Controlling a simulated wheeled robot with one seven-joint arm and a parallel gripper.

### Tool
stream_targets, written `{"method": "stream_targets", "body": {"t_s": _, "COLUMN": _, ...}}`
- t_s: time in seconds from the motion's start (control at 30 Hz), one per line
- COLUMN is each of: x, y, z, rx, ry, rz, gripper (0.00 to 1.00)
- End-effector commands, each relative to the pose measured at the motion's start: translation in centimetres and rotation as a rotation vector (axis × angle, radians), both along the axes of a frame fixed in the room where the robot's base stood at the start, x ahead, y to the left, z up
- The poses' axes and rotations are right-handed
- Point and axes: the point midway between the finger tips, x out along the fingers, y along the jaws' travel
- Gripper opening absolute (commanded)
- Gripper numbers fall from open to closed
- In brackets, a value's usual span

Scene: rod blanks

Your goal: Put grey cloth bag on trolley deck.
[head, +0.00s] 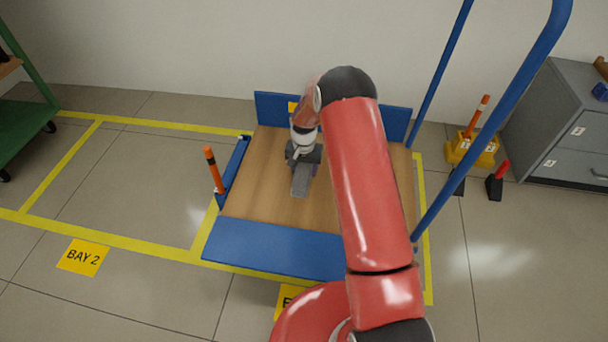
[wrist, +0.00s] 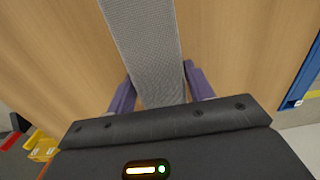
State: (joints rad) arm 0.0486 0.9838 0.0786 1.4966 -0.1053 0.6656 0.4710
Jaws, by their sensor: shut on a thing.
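The grey cloth bag (head: 300,182) is held at the end of my arm, over the wooden trolley deck (head: 258,190). In the wrist view the grey cloth bag (wrist: 146,45) runs up from between the two purple fingers. My gripper (wrist: 158,90) is shut on the bag, with one finger on each side. In the head view my gripper (head: 302,165) is partly hidden by my wrist. The wooden deck (wrist: 235,50) fills most of the wrist view behind the bag. I cannot tell whether the bag touches the deck.
The trolley has blue edge panels (head: 270,248) and a tall blue handle (head: 480,130) at right. An orange-topped post (head: 213,170) stands at the left edge. A grey cabinet (head: 560,125) and a yellow block (head: 472,150) stand to the right. The deck around the bag is bare.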

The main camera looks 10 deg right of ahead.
Motion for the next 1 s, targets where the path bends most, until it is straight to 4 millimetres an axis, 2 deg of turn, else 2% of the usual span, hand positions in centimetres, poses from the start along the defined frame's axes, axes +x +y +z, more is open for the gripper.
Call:
{"method": "stream_targets", "body": {"t_s": 0.1, "x": 0.0, "y": 0.0, "z": -2.2, "rx": 0.001, "ry": 0.002, "rz": 0.000, "gripper": 0.28}}
{"method": "stream_targets", "body": {"t_s": 0.17, "x": 0.0, "y": 0.0, "z": -2.8, "rx": 0.000, "ry": 0.001, "rz": 0.000, "gripper": 0.28}}
{"method": "stream_targets", "body": {"t_s": 0.53, "x": 0.0, "y": 0.0, "z": -3.3, "rx": 0.000, "ry": -0.001, "rz": 0.000, "gripper": 0.28}}
{"method": "stream_targets", "body": {"t_s": 0.57, "x": 0.0, "y": 0.0, "z": -3.3, "rx": 0.000, "ry": -0.001, "rz": 0.000, "gripper": 0.54}}
{"method": "stream_targets", "body": {"t_s": 0.7, "x": 0.0, "y": 0.0, "z": -3.2, "rx": 0.000, "ry": 0.000, "rz": 0.000, "gripper": 0.72}}
{"method": "stream_targets", "body": {"t_s": 1.0, "x": 0.0, "y": 0.0, "z": -3.1, "rx": 0.000, "ry": 0.000, "rz": 0.000, "gripper": 0.74}}
